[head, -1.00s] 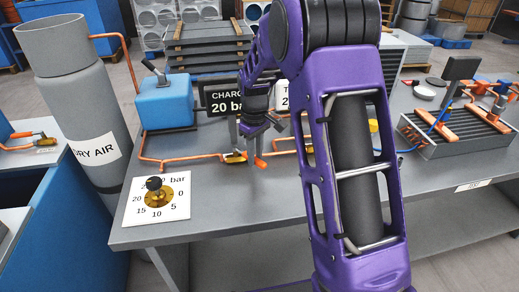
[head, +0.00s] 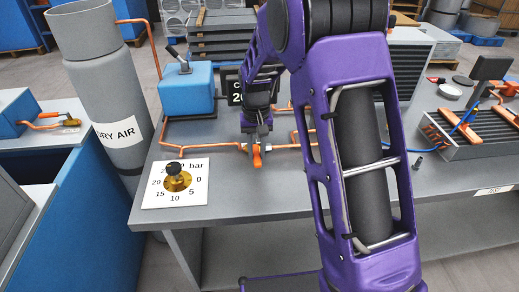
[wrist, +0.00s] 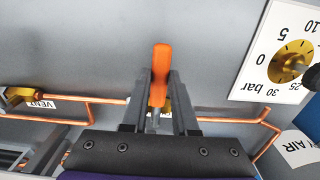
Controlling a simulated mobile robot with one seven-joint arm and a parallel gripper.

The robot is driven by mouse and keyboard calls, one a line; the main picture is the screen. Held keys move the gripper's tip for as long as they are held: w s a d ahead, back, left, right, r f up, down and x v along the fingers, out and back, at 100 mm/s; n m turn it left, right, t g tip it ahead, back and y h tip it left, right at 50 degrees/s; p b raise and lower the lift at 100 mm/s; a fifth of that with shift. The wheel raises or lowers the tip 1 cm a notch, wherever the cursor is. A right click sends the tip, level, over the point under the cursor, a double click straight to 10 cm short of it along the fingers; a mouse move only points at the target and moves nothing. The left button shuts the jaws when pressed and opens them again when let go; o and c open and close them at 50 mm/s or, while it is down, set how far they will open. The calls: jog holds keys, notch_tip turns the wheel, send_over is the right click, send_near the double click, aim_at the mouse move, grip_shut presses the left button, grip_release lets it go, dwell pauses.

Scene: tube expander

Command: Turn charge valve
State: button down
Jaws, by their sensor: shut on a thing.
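The charge valve's orange lever (head: 257,156) shows below my gripper (head: 257,137) in the head view, on the copper pipe line. It points toward the bench's front edge. In the wrist view the orange lever (wrist: 160,74) stands between the two dark fingers of my gripper (wrist: 160,85), roughly square to the copper pipe. The fingers are shut on it, and its tip sticks out past them. The valve body is mostly hidden by my gripper. A round gauge (head: 177,180) on a white plate lies left of it, marked in bar.
A blue box (head: 187,90) stands behind the pipes, beside a partly hidden black sign (head: 235,88). The grey DRY AIR cylinder (head: 112,110) is at left. A VENT-labelled brass valve (wrist: 18,97) is at the wrist view's left. The bench front is clear.

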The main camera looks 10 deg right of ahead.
aim_at(256, 155)
jog(key=shift+a, duration=0.1)
dwell(0.3)
jog(key=c, duration=0.7)
grip_release()
notch_tip(256, 155, up, 18)
jog(key=shift+f+p, duration=0.25)
jog(key=shift+p, duration=0.55)
